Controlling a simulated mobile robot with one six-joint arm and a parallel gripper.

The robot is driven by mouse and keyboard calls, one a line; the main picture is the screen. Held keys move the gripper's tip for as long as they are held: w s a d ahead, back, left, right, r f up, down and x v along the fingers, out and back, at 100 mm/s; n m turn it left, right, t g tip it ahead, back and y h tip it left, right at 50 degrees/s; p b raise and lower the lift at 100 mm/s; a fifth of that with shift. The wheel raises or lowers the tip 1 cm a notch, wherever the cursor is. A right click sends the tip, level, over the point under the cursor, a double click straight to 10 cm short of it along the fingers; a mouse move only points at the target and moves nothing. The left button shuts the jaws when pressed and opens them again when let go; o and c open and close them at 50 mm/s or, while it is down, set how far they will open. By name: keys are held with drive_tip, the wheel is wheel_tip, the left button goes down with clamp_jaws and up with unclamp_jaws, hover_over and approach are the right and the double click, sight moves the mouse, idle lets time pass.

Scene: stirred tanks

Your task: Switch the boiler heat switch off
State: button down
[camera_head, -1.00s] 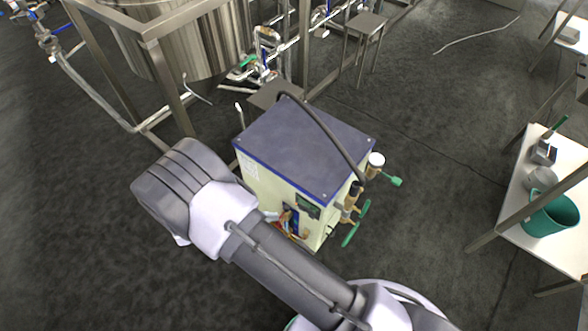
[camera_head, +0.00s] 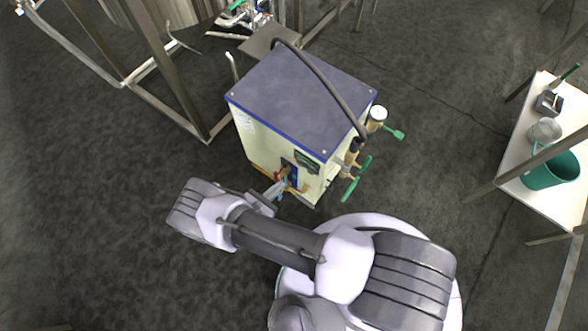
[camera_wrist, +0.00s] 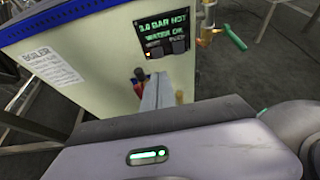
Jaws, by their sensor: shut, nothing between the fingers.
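The boiler (camera_head: 298,98) is a cream box with a blue-grey top and blue trim, standing on the floor. Its dark front panel (camera_head: 306,162) shows green text in the wrist view (camera_wrist: 160,32), reading about 3.0 bar, hot water, OK. Two dark switch-like parts sit at the panel's lower edge, a left one (camera_wrist: 157,51) and a right one (camera_wrist: 180,45). I cannot tell which is the heat switch or how either is set. My gripper (camera_wrist: 157,88) is shut and empty, just below the panel in the wrist view. In the head view my gripper (camera_head: 273,191) is near the boiler's lower front; contact cannot be told.
Green-handled valves (camera_head: 356,180) and a black hose (camera_head: 322,75) are on the boiler's right side. A steel tank frame (camera_head: 165,70) stands behind left. A white table (camera_head: 540,205) with a teal bucket (camera_head: 552,168) is at right. Floor at left is clear.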

sight(299, 164)
drive_tip(key=b+x, duration=0.1)
drive_tip(key=x, duration=0.2)
drive_tip(key=r+x, duration=0.1)
drive_tip(key=x, duration=0.2)
drive_tip(key=b+x, duration=0.1)
drive_tip(key=x, duration=0.2)
drive_tip(key=shift+w+d+r+b, duration=0.25)
drive_tip(key=shift+w+d+b, duration=0.1)
drive_tip(key=shift+w+d, duration=0.15)
drive_tip(key=shift+w, duration=0.15)
drive_tip(key=shift+r, duration=0.1)
